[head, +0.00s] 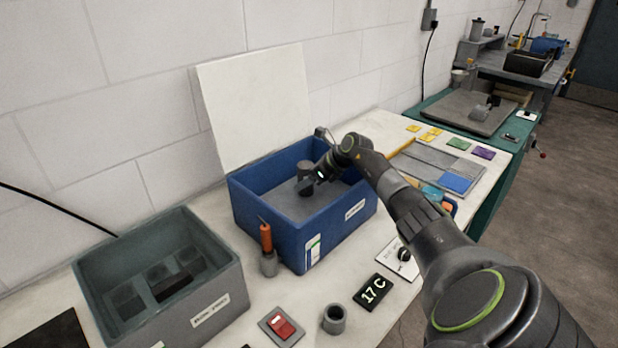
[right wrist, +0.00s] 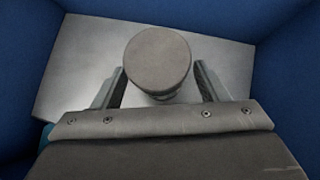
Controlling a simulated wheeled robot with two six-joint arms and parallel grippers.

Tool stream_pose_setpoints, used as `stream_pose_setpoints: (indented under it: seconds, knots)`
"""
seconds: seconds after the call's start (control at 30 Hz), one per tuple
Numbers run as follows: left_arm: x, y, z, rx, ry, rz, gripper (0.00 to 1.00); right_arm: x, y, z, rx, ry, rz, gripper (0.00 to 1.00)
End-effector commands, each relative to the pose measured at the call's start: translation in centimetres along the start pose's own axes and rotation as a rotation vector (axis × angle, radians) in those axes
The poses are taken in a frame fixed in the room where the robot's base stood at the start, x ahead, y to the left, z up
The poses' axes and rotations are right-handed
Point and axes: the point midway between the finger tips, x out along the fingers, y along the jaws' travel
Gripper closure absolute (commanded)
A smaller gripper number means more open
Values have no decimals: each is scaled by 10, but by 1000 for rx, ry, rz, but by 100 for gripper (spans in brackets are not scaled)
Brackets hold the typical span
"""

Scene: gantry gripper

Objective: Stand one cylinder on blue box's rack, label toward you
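The blue box (head: 305,232) stands on the white bench with a pale grey plate (head: 338,198) inside. It may be the rack, but I cannot tell. My right gripper (head: 309,184) reaches down into the box from the right. A grey cylinder (head: 305,170) is at the gripper. In the right wrist view the round grey top of the cylinder (right wrist: 158,60) lies between the two fingers (right wrist: 160,88), with gaps on both sides. The gripper is open around it. No label shows on the cylinder, and its lower part is hidden. My left gripper is not in view.
A grey-green bin (head: 215,318) with dark blocks stands at the left. An orange-handled tool (head: 266,238) stands in a holder before the blue box. A red switch (head: 282,325), grey cup (head: 334,319) and "17 C" display (head: 373,290) line the front. A white panel (head: 254,105) leans behind.

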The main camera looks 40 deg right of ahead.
Motion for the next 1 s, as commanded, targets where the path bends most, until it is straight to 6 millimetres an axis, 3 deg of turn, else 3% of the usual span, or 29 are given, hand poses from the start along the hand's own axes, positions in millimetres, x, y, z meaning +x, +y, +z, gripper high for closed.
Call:
stream_pose_setpoints:
  seconds: [0.3, 0.43, 1.0]
  knots:
    - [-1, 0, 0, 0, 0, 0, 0, -2, 0, 1, 0, 0, -1, 33]
    - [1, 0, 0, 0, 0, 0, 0, -12, -1, 0, -2, 0, -2, 33]
    - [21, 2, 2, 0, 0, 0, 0, -107, -1, -1, -3, 2, -3, 33]
